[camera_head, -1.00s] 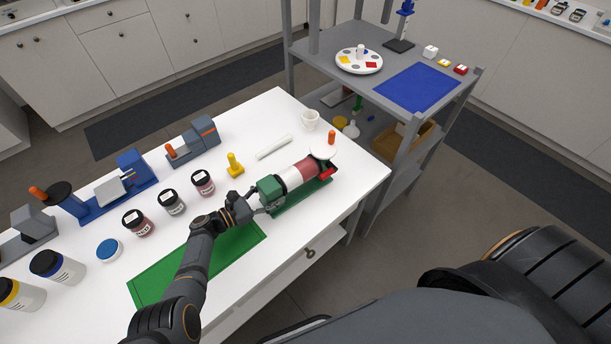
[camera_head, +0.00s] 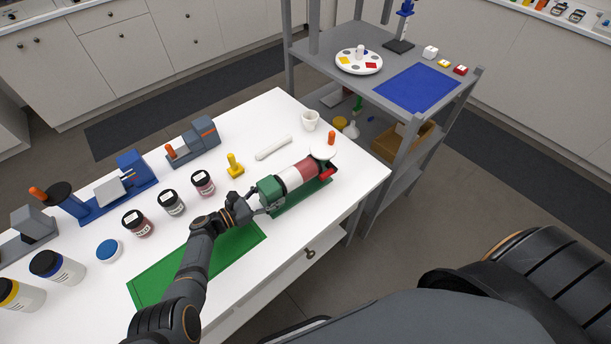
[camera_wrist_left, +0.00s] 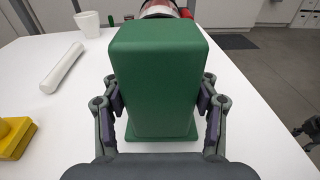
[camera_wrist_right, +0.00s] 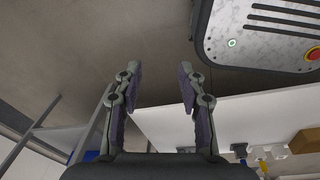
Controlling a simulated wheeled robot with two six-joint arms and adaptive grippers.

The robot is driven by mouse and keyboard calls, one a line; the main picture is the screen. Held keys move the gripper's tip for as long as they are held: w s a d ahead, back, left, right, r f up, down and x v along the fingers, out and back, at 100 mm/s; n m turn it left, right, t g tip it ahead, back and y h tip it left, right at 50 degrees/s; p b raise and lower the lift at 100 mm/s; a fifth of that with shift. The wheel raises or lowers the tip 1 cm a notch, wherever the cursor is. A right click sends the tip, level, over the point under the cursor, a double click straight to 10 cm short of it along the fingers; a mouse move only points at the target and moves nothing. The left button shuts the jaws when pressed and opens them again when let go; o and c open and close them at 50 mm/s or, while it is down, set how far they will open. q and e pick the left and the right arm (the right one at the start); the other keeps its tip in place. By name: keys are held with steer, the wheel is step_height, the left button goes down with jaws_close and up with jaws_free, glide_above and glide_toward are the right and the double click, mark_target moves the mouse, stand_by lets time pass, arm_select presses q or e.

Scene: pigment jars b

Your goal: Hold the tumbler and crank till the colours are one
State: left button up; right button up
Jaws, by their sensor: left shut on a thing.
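The tumbler (camera_head: 304,172) is a clear drum with separate white and red parts, lying level between green supports on a green base. My left gripper (camera_head: 256,203) is shut on the tumbler's near green block. In the left wrist view this green block (camera_wrist_left: 158,85) fills the space between the fingers, and the drum shows only partly behind it. My right gripper (camera_wrist_right: 158,90) is open and empty, away from the tumbler. It does not show in the head view.
Several lidded jars (camera_head: 172,203) stand left of the tumbler. A yellow piece (camera_head: 235,165), a white rod (camera_head: 273,147) and a white cup (camera_head: 310,121) lie beyond it. A green mat (camera_head: 160,281) lies in front. A grey shelf (camera_head: 345,93) stands at the table's right.

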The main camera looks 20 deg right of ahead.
mark_target(333, 139)
steer(key=shift+o, duration=0.4)
steer(key=shift+d, duration=0.15)
steer(key=w+d+r+t, duration=0.45)
steer(key=w+r, duration=0.35)
steer(key=w, duration=0.3)
steer(key=w+d+r+t, duration=0.45)
steer(key=w+r, duration=0.25)
steer(key=w, duration=0.4)
steer(key=w+a+r+t, duration=0.25)
steer(key=w+r, duration=0.25)
steer(key=r, duration=0.6)
steer(key=w+a+r+t+y, duration=0.1)
steer(key=w+a+r+t, duration=0.15)
steer(key=w+r, duration=0.55)
steer(key=w+a+r+t, duration=0.2)
steer(key=w+r+t, duration=0.1)
steer(key=r, duration=1)
steer(key=w, duration=1.2)
